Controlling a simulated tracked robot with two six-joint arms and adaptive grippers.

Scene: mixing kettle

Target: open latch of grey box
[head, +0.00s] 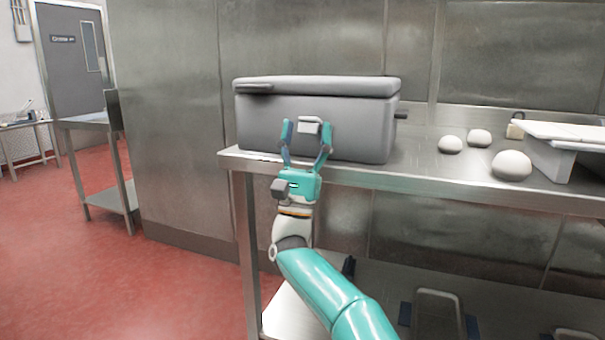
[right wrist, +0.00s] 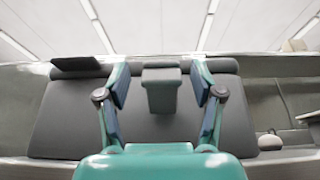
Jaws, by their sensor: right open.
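The grey box (head: 352,130) stands on the steel table with its lid down. Its latch (head: 310,126) is a small lighter grey piece on the front face, just under the lid. My right gripper (head: 308,130) is open in front of the box, one finger on each side of the latch. In the right wrist view the latch (right wrist: 161,90) sits between the two open fingers (right wrist: 160,88), with a gap showing on both sides. The box front (right wrist: 75,118) fills much of that view. My left gripper is not in view.
The steel table (head: 420,170) runs to the right, with several pale dough balls (head: 511,165) and a white tray (head: 565,132) on it. A dark handle (head: 254,88) projects at the box's upper left. A lower shelf holds other items. Red floor is open at left.

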